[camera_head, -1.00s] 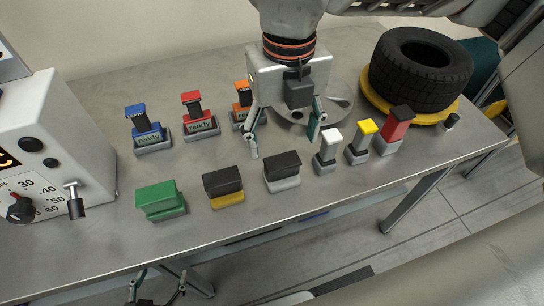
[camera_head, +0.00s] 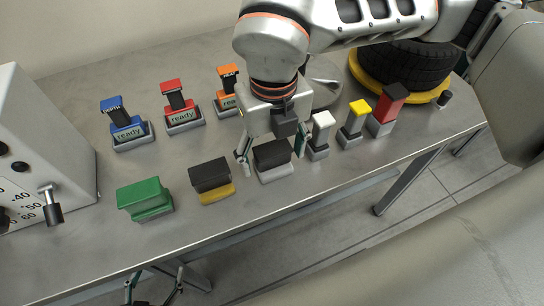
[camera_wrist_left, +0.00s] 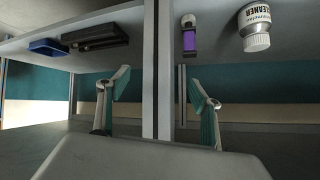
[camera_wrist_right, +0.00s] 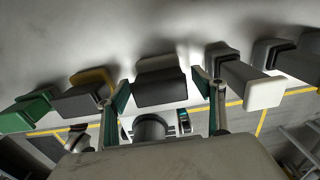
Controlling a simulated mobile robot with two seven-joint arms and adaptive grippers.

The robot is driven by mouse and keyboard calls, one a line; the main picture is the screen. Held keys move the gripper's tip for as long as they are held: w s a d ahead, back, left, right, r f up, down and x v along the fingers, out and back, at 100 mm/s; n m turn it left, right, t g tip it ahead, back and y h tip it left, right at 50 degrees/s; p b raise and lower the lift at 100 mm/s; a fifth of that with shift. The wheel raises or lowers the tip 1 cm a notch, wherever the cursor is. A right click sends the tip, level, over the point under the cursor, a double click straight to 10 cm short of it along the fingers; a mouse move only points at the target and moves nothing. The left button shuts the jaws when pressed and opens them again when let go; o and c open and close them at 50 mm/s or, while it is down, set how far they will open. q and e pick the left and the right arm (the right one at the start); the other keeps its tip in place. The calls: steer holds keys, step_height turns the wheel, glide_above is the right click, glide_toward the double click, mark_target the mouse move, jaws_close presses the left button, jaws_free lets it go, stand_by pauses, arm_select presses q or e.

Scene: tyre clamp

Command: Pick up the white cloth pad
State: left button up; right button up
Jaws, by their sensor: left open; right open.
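A dark-topped pad block on a whitish base (camera_head: 276,174) stands in the front row on the metal table, and it also shows in the right wrist view (camera_wrist_right: 160,90). My right gripper (camera_head: 272,152) is open above it, one finger on each side; I cannot tell whether they touch it. A white-topped block (camera_head: 321,132) stands just to its right, also in the right wrist view (camera_wrist_right: 264,93). I cannot tell from looks which is the cloth pad. My left gripper (camera_head: 154,284) is open and empty, low at the table's front edge.
Black-and-yellow (camera_head: 211,180) and green (camera_head: 146,198) blocks stand left, yellow-topped (camera_head: 356,122) and red-black (camera_head: 388,108) ones right. Several "ready" stands (camera_head: 130,132) are behind. A tyre (camera_head: 408,66) lies at the back right. A cleaner bottle (camera_wrist_left: 254,25) shows in the left wrist view.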

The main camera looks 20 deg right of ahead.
mark_target(273, 149)
steer(key=shift+r, duration=0.1)
steer(key=c, duration=1.2)
steer(key=shift+c, duration=0.2)
step_height(273, 149, up, 20)
steer(key=p, duration=0.3)
steer(key=o, duration=0.5)
steer(key=c, duration=0.4)
